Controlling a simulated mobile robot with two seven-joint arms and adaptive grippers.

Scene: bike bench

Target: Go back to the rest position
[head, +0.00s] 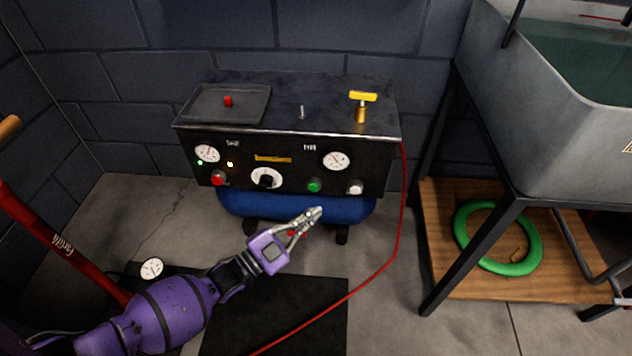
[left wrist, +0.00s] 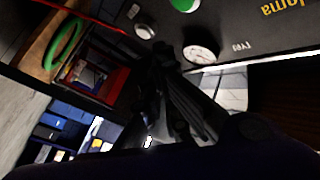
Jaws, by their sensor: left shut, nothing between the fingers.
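My left gripper (head: 314,215) is at the end of my purple arm, which comes in from the lower left in the head view. Its fingers are together and empty. It is in front of the compressor's blue tank (head: 245,204), below the black control panel (head: 292,182). In the left wrist view the dark gripper fingers (left wrist: 165,80) show against the panel's gauge (left wrist: 201,52) and green button (left wrist: 184,4). I see no contact with the panel. My right gripper does not show in either view.
The compressor top holds a tray (head: 262,104) with a red knob and a yellow T-handle (head: 362,98). A red hose (head: 402,220) hangs to the floor. A grey basin (head: 560,110) stands right, above a green ring (head: 463,236). A floor pump (head: 60,240) stands left.

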